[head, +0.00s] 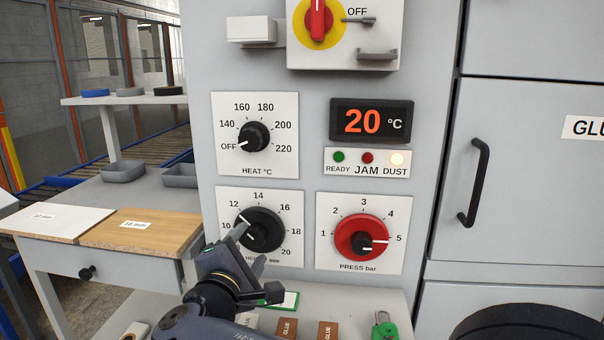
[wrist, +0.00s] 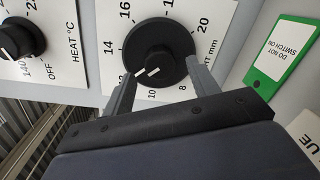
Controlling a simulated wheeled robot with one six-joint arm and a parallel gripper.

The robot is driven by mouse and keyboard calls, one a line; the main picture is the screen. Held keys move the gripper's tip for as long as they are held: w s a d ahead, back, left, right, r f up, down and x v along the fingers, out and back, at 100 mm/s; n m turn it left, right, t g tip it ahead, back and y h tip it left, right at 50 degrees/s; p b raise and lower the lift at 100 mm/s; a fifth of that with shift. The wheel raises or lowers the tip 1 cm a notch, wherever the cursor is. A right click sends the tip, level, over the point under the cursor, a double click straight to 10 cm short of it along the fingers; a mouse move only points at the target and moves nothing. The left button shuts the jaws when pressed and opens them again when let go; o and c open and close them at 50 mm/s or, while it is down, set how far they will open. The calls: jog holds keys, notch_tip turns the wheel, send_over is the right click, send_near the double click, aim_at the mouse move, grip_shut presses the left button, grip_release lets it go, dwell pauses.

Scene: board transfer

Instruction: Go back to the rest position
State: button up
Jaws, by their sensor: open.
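My gripper (head: 248,247) is open in front of the height dial (head: 262,222) on the grey machine panel. In the wrist view my gripper (wrist: 160,92) has its two fingers apart, one on each side of the lower part of the black height dial (wrist: 152,50). Nothing is held between them. I cannot tell whether a finger touches the dial. The lower part of the height plate is partly hidden by my gripper in the head view.
The heat dial (head: 254,137) points to OFF. The red press dial (head: 361,237) points near 5. The display (head: 371,121) reads 20 °C, and the DUST lamp (head: 397,158) is lit. A green padlock (head: 384,327) and glue packs (head: 287,329) lie on the ledge below.

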jog(key=shift+w+d+f, duration=0.1)
jog(key=shift+w+d, duration=0.05)
jog(key=shift+w, duration=0.4)
jog(key=shift+w+d+f, duration=0.1)
jog(key=shift+w, duration=0.4)
jog(key=shift+r+p, duration=0.35)
jog(key=shift+p, duration=0.25)
jog(key=n+p, duration=0.4)
jog(key=p, duration=0.2)
jog(key=n+p, duration=0.4)
jog(key=p, duration=0.2)
jog(key=shift+n+p, duration=0.3)
jog(key=shift+p, duration=0.05)
jog(key=s+a, duration=0.2)
jog(key=s, duration=0.8)
jog(key=shift+s+a+f+b, duration=0.15)
jog(key=shift+s+f+b, duration=0.15)
jog(key=shift+s, duration=0.05)
jog(key=shift+h, duration=0.4)
